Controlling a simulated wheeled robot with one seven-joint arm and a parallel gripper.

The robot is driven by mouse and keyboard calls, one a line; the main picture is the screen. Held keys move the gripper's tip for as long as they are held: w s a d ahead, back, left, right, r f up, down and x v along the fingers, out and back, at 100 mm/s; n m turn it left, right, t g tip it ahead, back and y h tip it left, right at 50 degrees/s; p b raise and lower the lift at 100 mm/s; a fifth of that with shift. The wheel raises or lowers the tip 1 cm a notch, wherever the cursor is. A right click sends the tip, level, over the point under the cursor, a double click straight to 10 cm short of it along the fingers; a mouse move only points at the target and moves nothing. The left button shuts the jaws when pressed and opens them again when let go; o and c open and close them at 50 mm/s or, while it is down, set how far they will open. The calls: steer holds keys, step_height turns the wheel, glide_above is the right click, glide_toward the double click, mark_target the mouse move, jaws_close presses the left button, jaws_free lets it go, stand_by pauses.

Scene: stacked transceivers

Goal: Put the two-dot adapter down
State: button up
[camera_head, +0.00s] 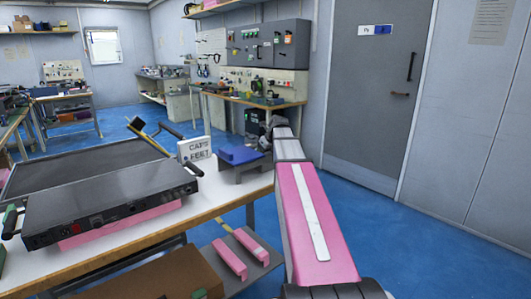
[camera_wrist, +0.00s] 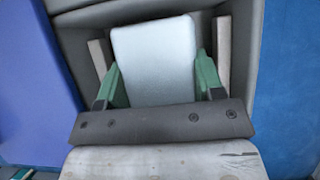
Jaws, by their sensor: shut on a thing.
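My gripper (camera_wrist: 158,66) shows in the wrist view with green fingers on both sides of a pale grey block, the adapter (camera_wrist: 154,45). It is shut on this block. No dots show on the face turned to the camera. A dark grey surface (camera_wrist: 248,60) lies around and behind the block; I cannot tell whether the block touches it. In the head view my gripper (camera_head: 268,132) is small and dark beyond the table's right end, and the adapter cannot be made out there.
A blue block on a grey stand (camera_head: 238,157) is at the table's right end, beside a white lettered sign (camera_head: 194,149). A large black case (camera_head: 100,190) fills the table's left. Pink bars (camera_head: 229,258) lie on the lower shelf. Blue floor (camera_head: 400,240) is clear at right.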

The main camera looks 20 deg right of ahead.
steer(key=o, duration=1.1)
steer(key=shift+o, duration=0.2)
steer(key=shift+r, duration=0.45)
steer(key=v, duration=1.2)
steer(key=shift+r, duration=0.15)
